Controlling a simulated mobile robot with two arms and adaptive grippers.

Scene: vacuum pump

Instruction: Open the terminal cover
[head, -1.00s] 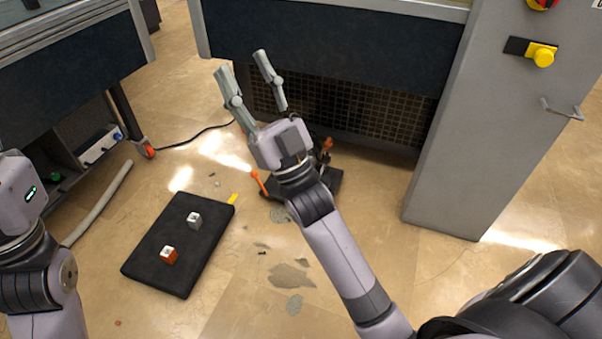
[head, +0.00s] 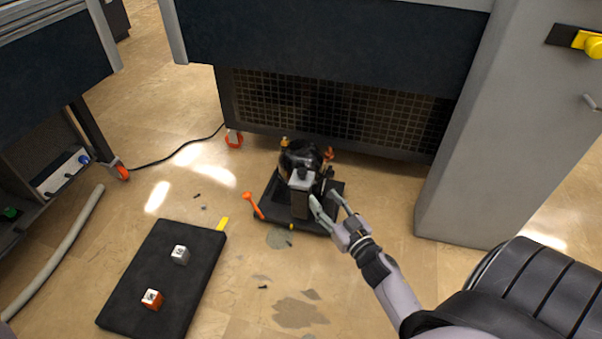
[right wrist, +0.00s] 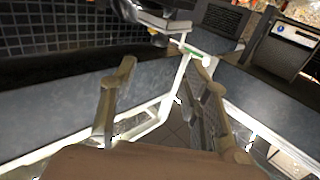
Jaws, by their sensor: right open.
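The vacuum pump (head: 300,158) is a dark unit on a black base on the floor, in the middle of the head view. A grey terminal box with a lighter grey cover (head: 302,180) on top stands at its near side. The cover looks shut. My right gripper (head: 324,197) is open, close to the right side of this box; I cannot tell whether it touches. In the right wrist view my two fingers (right wrist: 163,70) stand apart with nothing between them. My left gripper is out of view.
An orange-handled tool (head: 252,204) leans at the pump base. A grey cabinet (head: 470,150) stands to the right. Stains mark the floor in front.

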